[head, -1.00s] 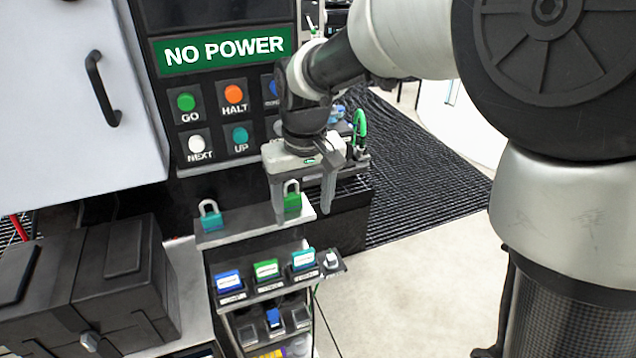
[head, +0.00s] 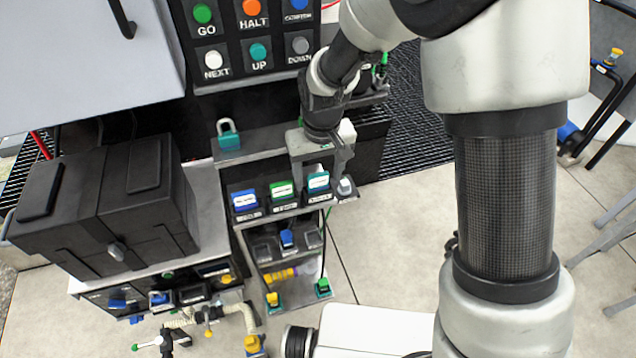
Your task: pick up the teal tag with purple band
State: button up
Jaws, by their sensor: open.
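Several tags stand in a row on the upper rack shelf.
A teal padlock (head: 228,136) stands on the ledge behind the tags. A grey knob (head: 345,186) sits right of the row. A lower shelf holds a blue item (head: 287,238). A black case (head: 105,205) stands at left. Open floor (head: 400,240) lies to the right.

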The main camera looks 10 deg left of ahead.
jog(key=shift+f, duration=0.3)
jog(key=c, duration=1.1)
jog(key=shift+r, duration=0.1)
